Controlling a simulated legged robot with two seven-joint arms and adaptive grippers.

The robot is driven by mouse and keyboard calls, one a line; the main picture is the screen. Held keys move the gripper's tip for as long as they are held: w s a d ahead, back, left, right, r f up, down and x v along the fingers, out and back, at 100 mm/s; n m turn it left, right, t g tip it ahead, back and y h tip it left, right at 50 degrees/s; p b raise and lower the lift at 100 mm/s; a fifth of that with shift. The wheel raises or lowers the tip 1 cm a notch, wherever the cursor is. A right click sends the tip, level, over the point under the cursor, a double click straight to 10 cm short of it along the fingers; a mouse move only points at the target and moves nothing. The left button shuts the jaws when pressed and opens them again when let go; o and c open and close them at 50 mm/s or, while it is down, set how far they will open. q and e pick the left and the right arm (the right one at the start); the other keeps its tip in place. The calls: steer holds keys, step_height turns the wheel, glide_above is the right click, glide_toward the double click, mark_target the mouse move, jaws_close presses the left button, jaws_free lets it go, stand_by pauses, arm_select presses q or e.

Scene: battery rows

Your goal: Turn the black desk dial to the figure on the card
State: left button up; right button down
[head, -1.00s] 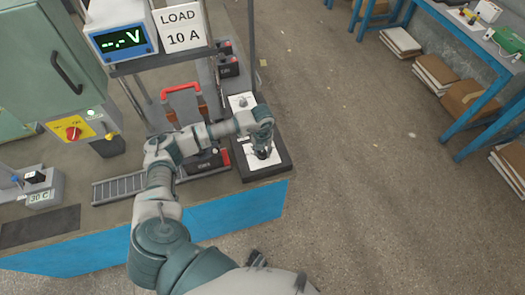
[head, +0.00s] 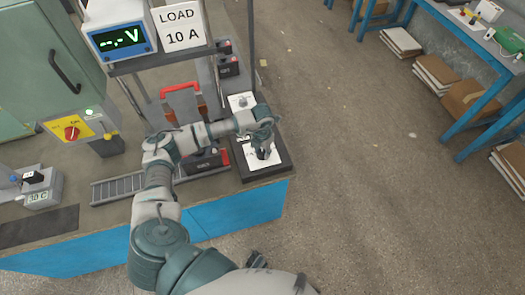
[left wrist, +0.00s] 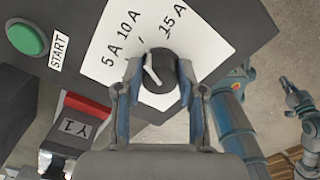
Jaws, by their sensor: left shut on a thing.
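The black desk dial (left wrist: 160,72) is a round knob with a white pointer line, on a white scale plate (left wrist: 105,45) marked 5 A, 10 A and 15 A. Its pointer's upper end lies towards the 10 A side of the scale; I cannot tell its exact mark. My left gripper (left wrist: 158,85) is shut on the dial, one finger at each side. In the head view my left gripper (head: 262,150) comes down over the dial at the desk's near right corner and mostly hides it. The card (head: 181,26) reads LOAD 10 A.
A green START button (left wrist: 28,39) and a red switch marked Y1 (left wrist: 86,106) sit beside the dial plate. A meter (head: 121,39) shows dashes and V.

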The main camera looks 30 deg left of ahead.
mark_target(262, 151)
arm_select(q)
steer(key=shift+w+a+r, duration=0.1)
steer(key=shift+r, duration=0.05)
steer(key=o, duration=1)
steer(key=shift+c, duration=0.2)
steer(key=shift+o, duration=0.9)
steer(key=shift+r, duration=0.15)
step_height(262, 151, up, 11)
steer(key=shift+r, duration=0.2)
